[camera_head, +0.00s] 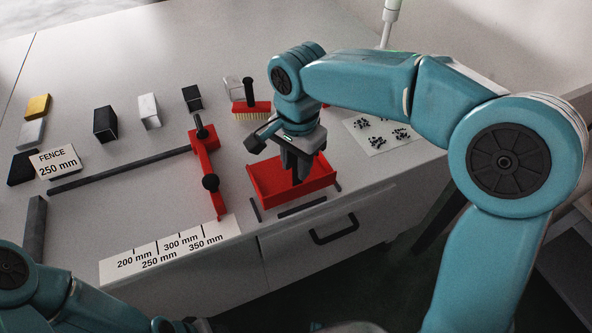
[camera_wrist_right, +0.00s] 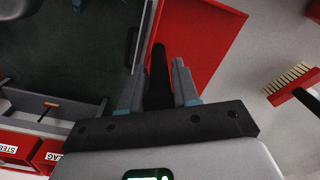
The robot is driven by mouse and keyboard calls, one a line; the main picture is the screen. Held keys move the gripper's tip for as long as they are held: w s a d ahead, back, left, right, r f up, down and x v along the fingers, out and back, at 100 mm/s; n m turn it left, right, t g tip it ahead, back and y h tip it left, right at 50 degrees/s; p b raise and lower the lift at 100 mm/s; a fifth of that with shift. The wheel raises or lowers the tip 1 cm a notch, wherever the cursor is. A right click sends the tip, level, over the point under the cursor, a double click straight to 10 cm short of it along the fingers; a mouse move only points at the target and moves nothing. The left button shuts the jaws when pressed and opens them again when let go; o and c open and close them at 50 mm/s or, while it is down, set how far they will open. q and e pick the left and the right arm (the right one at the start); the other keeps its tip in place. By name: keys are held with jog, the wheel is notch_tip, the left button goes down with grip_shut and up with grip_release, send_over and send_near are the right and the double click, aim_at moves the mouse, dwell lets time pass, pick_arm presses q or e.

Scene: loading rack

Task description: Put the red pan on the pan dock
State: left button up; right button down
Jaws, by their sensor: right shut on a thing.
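The red pan (camera_head: 268,180), a shallow tray with a black handle, is near the front edge of the bench; it also shows in the wrist view (camera_wrist_right: 205,40). My right gripper (camera_head: 296,172) is above it, shut on the pan's black handle (camera_wrist_right: 158,75), which stands between the two fingers. Dark strips (camera_head: 302,207) on the bench lie along the pan's left, front and right sides and look like the pan dock. I cannot tell whether the pan touches the bench. My left arm shows at the lower left, but its gripper is out of view.
A red brush (camera_head: 251,108) stands behind the pan. A red stop (camera_head: 207,170) on a dark rail is to its left, near the scale label (camera_head: 170,250). A white sheet with dark bits (camera_head: 381,135) lies to the right. Several small blocks (camera_head: 105,124) stand at the back left.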

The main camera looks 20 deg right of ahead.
aim_at(296, 172)
notch_tip(296, 172, down, 2)
jog(key=shift+s+f, duration=0.15)
jog(key=shift+f, duration=0.1)
jog(key=shift+w+f, duration=0.2)
jog(key=shift+s, duration=0.15)
jog(key=c, duration=1.2)
grip_release()
jog(key=shift+f, duration=0.1)
jog(key=o, duration=0.4)
